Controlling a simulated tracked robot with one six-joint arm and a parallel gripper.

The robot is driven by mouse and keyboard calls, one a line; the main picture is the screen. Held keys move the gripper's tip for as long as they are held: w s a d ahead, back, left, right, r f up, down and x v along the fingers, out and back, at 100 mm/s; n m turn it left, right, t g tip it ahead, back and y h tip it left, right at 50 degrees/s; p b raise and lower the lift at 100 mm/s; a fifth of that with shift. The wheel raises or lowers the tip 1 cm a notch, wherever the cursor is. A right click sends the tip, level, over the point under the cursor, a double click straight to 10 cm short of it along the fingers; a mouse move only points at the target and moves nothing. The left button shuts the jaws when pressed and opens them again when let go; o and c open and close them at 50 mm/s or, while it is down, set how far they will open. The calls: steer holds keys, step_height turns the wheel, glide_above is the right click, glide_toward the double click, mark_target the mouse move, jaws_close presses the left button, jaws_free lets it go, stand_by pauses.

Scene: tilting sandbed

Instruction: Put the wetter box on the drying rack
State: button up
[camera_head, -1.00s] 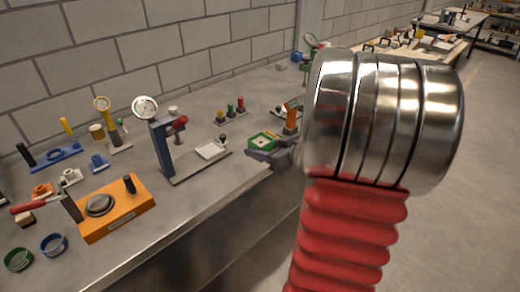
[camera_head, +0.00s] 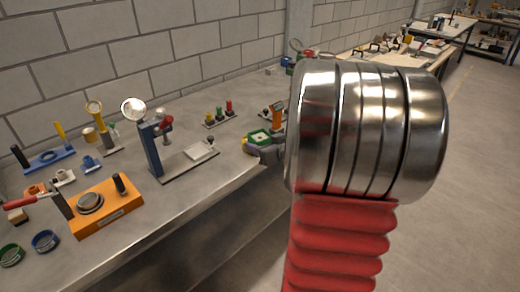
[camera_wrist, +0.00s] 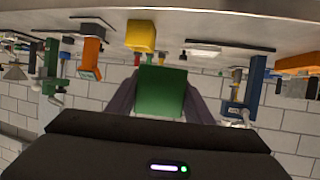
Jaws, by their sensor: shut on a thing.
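My gripper (camera_wrist: 160,98) is shut on a green box (camera_wrist: 160,90) in the wrist view, with a dark finger on each side of it. I cannot tell which box is wetter. I cannot make out a drying rack for certain.
A blue stand with a round dial (camera_head: 150,150) and an orange device (camera_head: 104,207) stand on the grey bench (camera_head: 150,240). An orange-topped instrument (camera_wrist: 91,56) is near the yellow box. Several small coloured knobs (camera_head: 218,113) sit farther back. My arm hides the bench's right part.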

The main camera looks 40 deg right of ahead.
steer(key=shift+w+a+r, duration=0.1)
steer(key=shift+w+a, duration=0.15)
steer(key=shift+w, duration=0.2)
steer(key=w+a+y, duration=0.1)
steer(key=w+a, duration=0.2)
steer(key=a, duration=0.8)
steer(key=w+a+f+n+y, duration=0.1)
steer(key=w+a, duration=0.3)
steer(key=a, duration=0.8)
steer(key=w+a+n, duration=0.1)
steer(key=w+a, duration=0.2)
steer(key=a, duration=0.8)
steer(key=shift+w+a+f+y, duration=0.15)
steer(key=shift+w+a+y, duration=0.1)
steer(key=shift+w+y, duration=0.15)
